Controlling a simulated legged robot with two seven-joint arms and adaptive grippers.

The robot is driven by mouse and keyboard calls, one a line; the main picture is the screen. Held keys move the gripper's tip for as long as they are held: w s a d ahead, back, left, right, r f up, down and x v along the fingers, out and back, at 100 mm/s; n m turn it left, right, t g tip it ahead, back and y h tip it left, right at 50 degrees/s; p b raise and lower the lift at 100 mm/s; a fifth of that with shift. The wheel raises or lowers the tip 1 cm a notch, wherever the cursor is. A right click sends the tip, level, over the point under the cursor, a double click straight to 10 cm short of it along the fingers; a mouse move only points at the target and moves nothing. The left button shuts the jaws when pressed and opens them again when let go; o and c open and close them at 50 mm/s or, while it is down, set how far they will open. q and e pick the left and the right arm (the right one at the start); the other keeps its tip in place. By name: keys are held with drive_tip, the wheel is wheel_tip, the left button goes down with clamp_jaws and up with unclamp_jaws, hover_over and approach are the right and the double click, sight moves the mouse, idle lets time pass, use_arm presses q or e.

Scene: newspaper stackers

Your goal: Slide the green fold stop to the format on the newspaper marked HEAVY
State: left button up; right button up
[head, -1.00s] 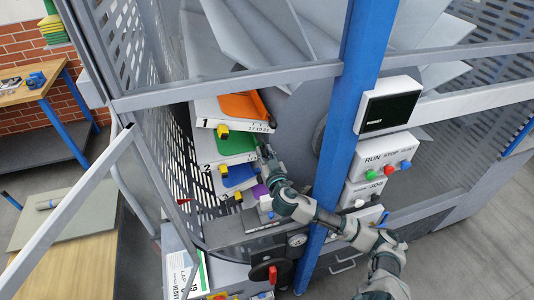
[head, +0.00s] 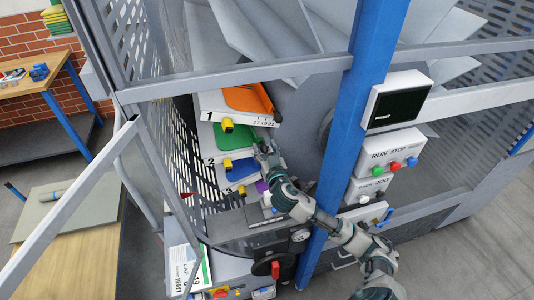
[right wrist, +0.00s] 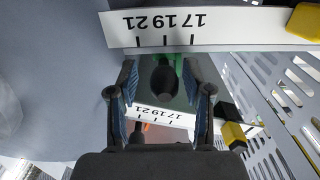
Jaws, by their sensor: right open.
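The green fold stop (head: 228,138) is a flat green plate on the second tray down. Its tray edge has a 2 and a yellow block. My right gripper (head: 263,147) is at the right end of this tray. In the right wrist view, the open fingers (right wrist: 160,76) have a black knob (right wrist: 165,82) between them in the picture, with green behind it. I cannot tell if they touch it. A scale marked 17, 19, 21 (right wrist: 165,116) shows below the knob. The newspaper (head: 189,268) marked HEAVY lies at the lower left; its large number is unclear. My left gripper is out of view.
An orange stop (head: 248,98) is above, a blue stop (head: 241,169) below. A blue post (head: 365,90) and grey frame bars surround the trays. A button box (head: 392,153) stands right of the post. A wooden bench (head: 75,265) is at left.

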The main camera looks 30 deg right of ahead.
drive_tip(key=v, duration=1.1)
drive_tip(key=shift+s+f, duration=0.2)
drive_tip(key=shift+s, duration=0.1)
drive_tip(key=shift+f, duration=0.1)
